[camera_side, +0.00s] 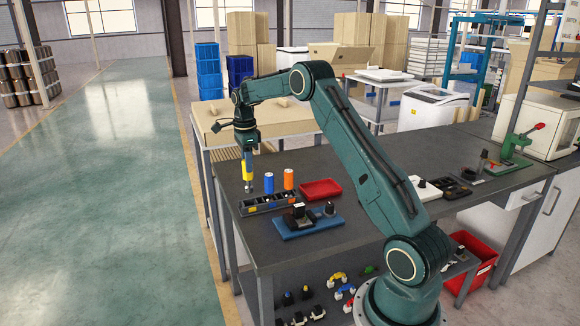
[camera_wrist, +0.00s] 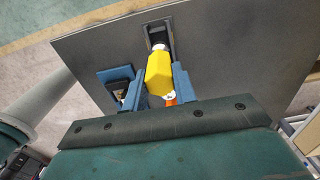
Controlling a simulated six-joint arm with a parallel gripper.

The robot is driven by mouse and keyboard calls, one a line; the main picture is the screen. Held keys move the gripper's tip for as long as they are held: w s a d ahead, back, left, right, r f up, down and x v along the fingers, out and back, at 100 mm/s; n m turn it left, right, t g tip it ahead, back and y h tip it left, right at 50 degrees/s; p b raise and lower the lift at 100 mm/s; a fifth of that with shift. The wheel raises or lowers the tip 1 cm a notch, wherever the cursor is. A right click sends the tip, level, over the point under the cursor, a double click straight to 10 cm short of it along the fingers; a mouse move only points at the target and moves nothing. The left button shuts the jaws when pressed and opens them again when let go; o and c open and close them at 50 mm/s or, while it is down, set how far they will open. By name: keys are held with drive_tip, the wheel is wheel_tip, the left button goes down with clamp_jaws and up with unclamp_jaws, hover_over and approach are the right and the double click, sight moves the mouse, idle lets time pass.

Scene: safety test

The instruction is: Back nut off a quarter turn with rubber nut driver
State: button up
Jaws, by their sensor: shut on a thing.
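My gripper (camera_side: 247,158) is shut on a driver with a yellow handle (camera_side: 247,171), held upright over the left end of a dark slotted rack (camera_side: 258,209). I cannot tell whether its tip is clear of the rack. In the wrist view the yellow handle (camera_wrist: 158,75) sits between my two blue fingers (camera_wrist: 160,82). A blue-handled driver (camera_side: 268,182) and an orange-handled driver (camera_side: 289,179) stand in the rack to the right. A blue-based fixture (camera_side: 290,231) with dark blocks lies in front of the rack. The nut is too small to make out.
A red tray (camera_side: 320,189) lies right of the rack on the grey bench (camera_side: 375,262). Black holders (camera_side: 451,187) and a green lever press (camera_side: 515,147) stand farther right. A red bin (camera_side: 470,262) is below the bench. The bench's left edge is close to the rack.

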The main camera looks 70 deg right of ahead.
clamp_jaws()
drive_tip(key=shift+s, duration=0.15)
drive_tip(key=shift+s+d+r, duration=0.15)
drive_tip(key=shift+s+r, duration=0.05)
drive_tip(key=shift+s, duration=0.4)
drive_tip(key=s+a+r+n, duration=0.1)
drive_tip(key=s+a+n, duration=0.1)
drive_tip(key=s, duration=1.6)
drive_tip(key=shift+r, duration=0.3)
drive_tip(key=shift+s+a+f, duration=0.1)
drive_tip(key=shift+f, duration=0.05)
drive_tip(key=shift+f, duration=2.25)
